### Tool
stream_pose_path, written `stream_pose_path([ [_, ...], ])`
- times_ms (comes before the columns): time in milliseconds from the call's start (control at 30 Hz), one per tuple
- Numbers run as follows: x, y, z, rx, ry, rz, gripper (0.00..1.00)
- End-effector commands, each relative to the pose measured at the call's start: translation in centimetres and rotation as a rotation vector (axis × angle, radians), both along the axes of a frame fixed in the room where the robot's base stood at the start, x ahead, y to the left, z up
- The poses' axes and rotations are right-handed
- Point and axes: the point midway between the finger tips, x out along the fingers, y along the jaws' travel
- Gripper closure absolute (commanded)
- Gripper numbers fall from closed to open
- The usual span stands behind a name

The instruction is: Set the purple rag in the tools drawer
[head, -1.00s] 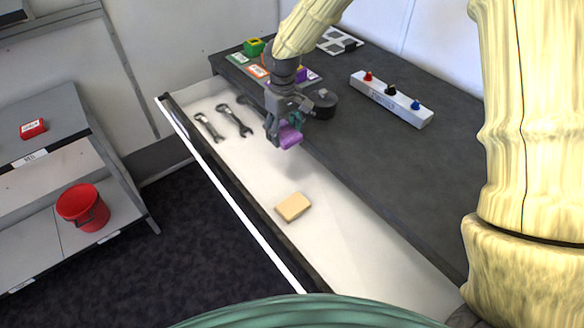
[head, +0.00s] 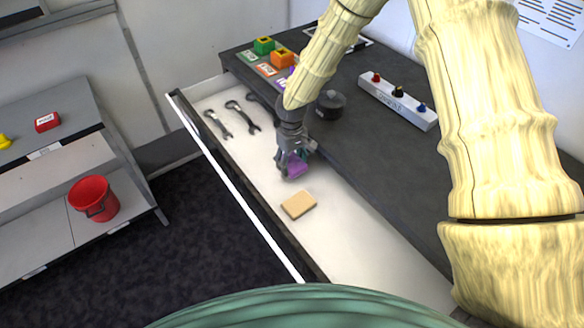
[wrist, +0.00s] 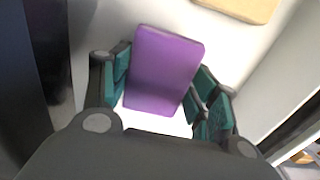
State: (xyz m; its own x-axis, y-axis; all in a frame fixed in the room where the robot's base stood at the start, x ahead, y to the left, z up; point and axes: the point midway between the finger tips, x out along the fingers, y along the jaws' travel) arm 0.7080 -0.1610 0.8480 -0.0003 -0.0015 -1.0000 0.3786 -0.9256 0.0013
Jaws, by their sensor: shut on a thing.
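The purple rag (wrist: 164,70) is a flat purple block held between the teal finger pads of my gripper (wrist: 160,98) in the wrist view. In the head view my gripper (head: 293,170) is shut on the purple rag (head: 297,168) and points down inside the open drawer (head: 368,245). The white drawer floor shows around and below the rag. Whether the rag touches the floor cannot be told.
Several wrenches (head: 242,117) lie at the drawer's far end. A tan sponge (head: 298,205) lies just in front of my gripper; it also shows in the wrist view (wrist: 245,8). The dark worktop (head: 375,150) borders the drawer's right side, with a switch box (head: 398,100) on it.

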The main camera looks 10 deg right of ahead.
Motion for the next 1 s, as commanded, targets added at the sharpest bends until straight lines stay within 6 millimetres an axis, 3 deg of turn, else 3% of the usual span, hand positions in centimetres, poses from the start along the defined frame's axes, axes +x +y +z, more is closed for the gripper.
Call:
stream_pose_path([
  [167,0.0,0.0,-0.7,0.0,0.001,0.001,0.66],
  [500,0.0,0.0,-3.9,0.0,0.001,0.001,0.66],
  [900,0.0,0.0,-4.5,0.0,0.0,0.0,0.66],
  [933,0.0,0.0,-4.5,0.0,0.0,0.0,0.38],
  [1000,0.0,0.0,-4.4,0.0,0.0,0.0,0.31],
])
